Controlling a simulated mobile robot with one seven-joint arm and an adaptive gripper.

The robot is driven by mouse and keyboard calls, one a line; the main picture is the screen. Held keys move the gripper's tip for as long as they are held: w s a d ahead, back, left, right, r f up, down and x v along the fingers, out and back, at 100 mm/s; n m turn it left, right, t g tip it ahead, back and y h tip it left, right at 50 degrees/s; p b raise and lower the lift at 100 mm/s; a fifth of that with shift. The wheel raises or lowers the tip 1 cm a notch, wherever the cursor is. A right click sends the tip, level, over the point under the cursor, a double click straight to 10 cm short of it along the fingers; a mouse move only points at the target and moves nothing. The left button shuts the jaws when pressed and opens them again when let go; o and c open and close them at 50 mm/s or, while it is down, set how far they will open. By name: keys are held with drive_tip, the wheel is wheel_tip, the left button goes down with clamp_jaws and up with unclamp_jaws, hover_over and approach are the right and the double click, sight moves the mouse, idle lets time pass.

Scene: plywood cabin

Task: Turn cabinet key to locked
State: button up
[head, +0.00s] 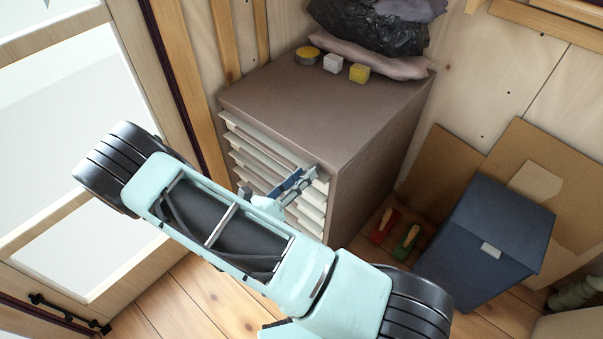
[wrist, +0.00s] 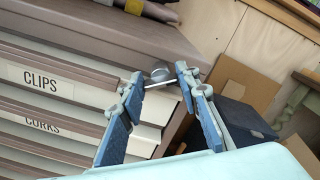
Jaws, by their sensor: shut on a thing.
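The cabinet (head: 310,112) is a brown-grey box with a stack of pale shallow drawers on its front. It also shows in the wrist view (wrist: 110,32), with drawers labelled CLIPS (wrist: 40,80) and CORKS (wrist: 42,126). The small grey key (wrist: 158,74) is at the cabinet's upper front corner, on the right side of the top drawer. My gripper (wrist: 160,76) has its fingertips on either side of the key, shut on it. In the head view my gripper (head: 293,186) is at the drawers' right edge, and the key is hidden there. The lock's markings cannot be read.
A yellow round tin (head: 307,55), a white cube (head: 333,62), a yellow cube (head: 359,72) and dark sacks (head: 375,28) lie on the cabinet top. A blue box (head: 490,235) and cardboard (head: 545,165) stand right. Red and green tools (head: 407,242) lie between.

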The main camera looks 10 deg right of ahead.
drive_tip(key=n+p, duration=0.3)
drive_tip(key=n, duration=0.8)
drive_tip(key=shift+f, duration=0.15)
idle(0.5)
drive_tip(key=o, duration=1.2)
drive_tip(key=shift+c, duration=0.2)
drive_tip(key=shift+a, duration=0.1)
drive_tip(key=v, duration=1.2)
drive_tip(key=shift+w, duration=0.1)
